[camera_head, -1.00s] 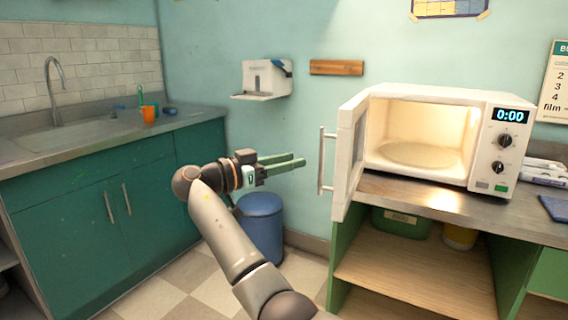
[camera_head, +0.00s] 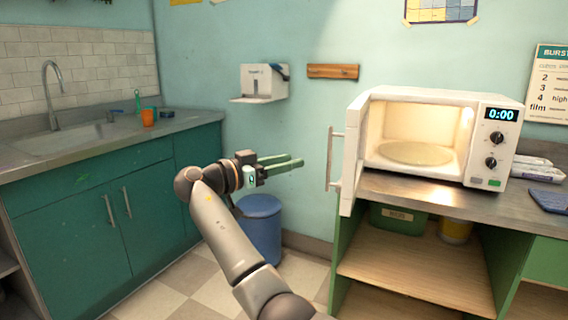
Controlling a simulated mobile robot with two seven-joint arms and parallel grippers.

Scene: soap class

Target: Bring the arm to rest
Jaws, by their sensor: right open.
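My right arm reaches up from the bottom middle of the head view. My right gripper (camera_head: 283,163) is open and empty, its two green fingers pointing right in front of the teal wall. It is left of the microwave's open door (camera_head: 354,152) and clear of it. The white microwave (camera_head: 497,150) stands on the counter at the right, lit inside, with an empty turntable (camera_head: 415,153) and a display reading 0:00. My left gripper is not in view.
A blue bin (camera_head: 260,230) stands on the floor behind my right arm. A white dispenser (camera_head: 262,82) hangs on the wall. A green shelf unit (camera_head: 410,255) holds up the microwave counter.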

